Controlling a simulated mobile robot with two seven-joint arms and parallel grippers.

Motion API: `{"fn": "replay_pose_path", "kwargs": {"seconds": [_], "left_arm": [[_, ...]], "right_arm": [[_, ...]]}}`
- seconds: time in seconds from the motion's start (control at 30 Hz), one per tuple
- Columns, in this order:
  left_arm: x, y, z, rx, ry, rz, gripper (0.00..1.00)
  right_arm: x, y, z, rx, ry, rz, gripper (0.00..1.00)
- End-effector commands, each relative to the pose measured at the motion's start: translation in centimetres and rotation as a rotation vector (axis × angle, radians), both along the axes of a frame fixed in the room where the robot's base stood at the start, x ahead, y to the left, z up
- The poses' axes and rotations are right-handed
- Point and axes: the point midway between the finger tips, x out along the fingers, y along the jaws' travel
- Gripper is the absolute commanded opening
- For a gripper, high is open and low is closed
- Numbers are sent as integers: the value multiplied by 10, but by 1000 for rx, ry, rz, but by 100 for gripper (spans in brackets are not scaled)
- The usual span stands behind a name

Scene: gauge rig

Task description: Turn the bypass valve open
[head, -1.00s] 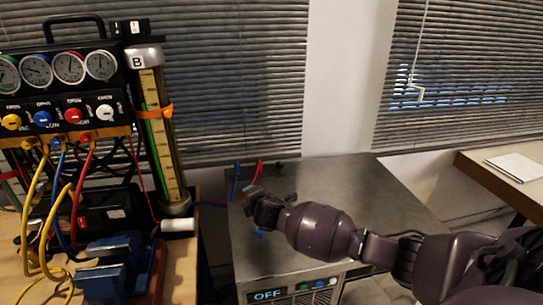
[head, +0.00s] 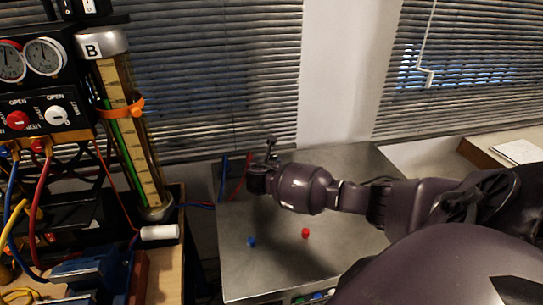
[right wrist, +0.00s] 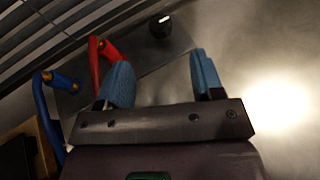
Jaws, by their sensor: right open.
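A black knob (right wrist: 160,26) with a light mark stands on a grey plate in the right wrist view, just beyond the fingertips. No label on it is readable, so I cannot confirm it is the bypass valve. My right gripper (right wrist: 162,78) is open and empty, its blue fingers apart, the left one close to the red hose. In the head view the right gripper (head: 271,150) is over the back of the grey metal bench top (head: 230,275); the knob is not visible there. My left gripper is in no view.
A red hose (right wrist: 97,62) and a blue hose (right wrist: 42,105) rise left of the knob. A blue cap (head: 251,242) and a red cap (head: 305,233) are on the bench top. The gauge panel (head: 45,105) and cylinder B (head: 128,125) stand left. Blinds hang behind.

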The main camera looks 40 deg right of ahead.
Motion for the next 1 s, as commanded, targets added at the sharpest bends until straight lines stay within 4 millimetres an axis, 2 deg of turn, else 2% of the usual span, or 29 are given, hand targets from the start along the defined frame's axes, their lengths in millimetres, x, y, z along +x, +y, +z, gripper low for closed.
{"fn": "replay_pose_path", "kwargs": {"seconds": [0.17,0.7,1.0], "left_arm": [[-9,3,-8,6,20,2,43],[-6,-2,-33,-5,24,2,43],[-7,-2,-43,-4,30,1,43]], "right_arm": [[7,-8,-5,-4,5,2,61],[50,-62,-36,-1,4,1,61],[61,-77,-42,-1,4,2,61]]}}
